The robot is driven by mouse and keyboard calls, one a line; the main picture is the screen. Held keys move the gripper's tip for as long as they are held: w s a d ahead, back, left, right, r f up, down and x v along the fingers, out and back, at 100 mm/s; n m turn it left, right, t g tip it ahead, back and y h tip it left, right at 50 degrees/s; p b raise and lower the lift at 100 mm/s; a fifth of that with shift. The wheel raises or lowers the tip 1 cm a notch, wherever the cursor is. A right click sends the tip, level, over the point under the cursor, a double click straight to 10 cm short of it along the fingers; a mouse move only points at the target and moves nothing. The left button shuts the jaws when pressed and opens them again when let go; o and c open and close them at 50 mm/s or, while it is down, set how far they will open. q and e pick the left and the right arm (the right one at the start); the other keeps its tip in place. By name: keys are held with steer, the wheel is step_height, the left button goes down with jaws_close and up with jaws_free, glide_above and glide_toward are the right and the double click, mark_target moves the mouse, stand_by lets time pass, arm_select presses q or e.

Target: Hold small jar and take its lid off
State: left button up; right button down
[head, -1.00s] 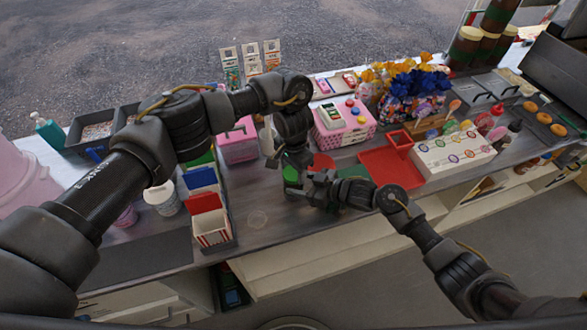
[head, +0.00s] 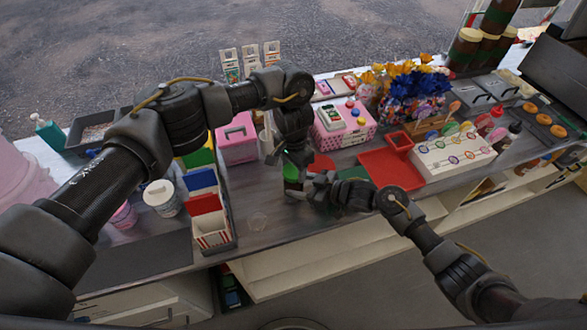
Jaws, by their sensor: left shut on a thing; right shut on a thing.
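The small jar (head: 291,173), with green showing on its side, stands upright on the grey counter at the middle of the head view. My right gripper (head: 307,188) is shut on the jar from its right side, low down. My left gripper (head: 286,155) points down and is shut at the jar's top, on the lid, which is mostly hidden by the fingers. I cannot tell whether the lid is apart from the jar.
A rack with red, blue and green compartments (head: 212,240) stands left of the jar. A pink box (head: 237,151) is behind it, a pink cash register (head: 343,138) behind right. A red tray (head: 392,175) lies to the right.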

mark_target(294, 170)
arm_select(q)
steer(key=shift+r, duration=0.3)
arm_select(e)
steer(key=shift+s+f, duration=0.1)
steer(key=shift+f, duration=0.05)
arm_select(q)
steer(key=shift+r, duration=2)
arm_select(e)
steer(key=shift+c, duration=2.3)
jaws_free()
arm_select(q)
step_height(294, 170, down, 3)
steer(key=b, duration=0.3)
arm_select(e)
steer(key=v, duration=1)
steer(key=shift+d, duration=0.35)
arm_select(q)
steer(key=shift+f, duration=0.15)
arm_select(e)
steer(key=shift+s+d+r, duration=0.35)
steer(key=shift+d+r, duration=0.05)
steer(key=shift+d, duration=0.15)
arm_select(q)
steer(key=shift+s, duration=0.1)
arm_select(e)
steer(key=shift+s+f, duration=0.1)
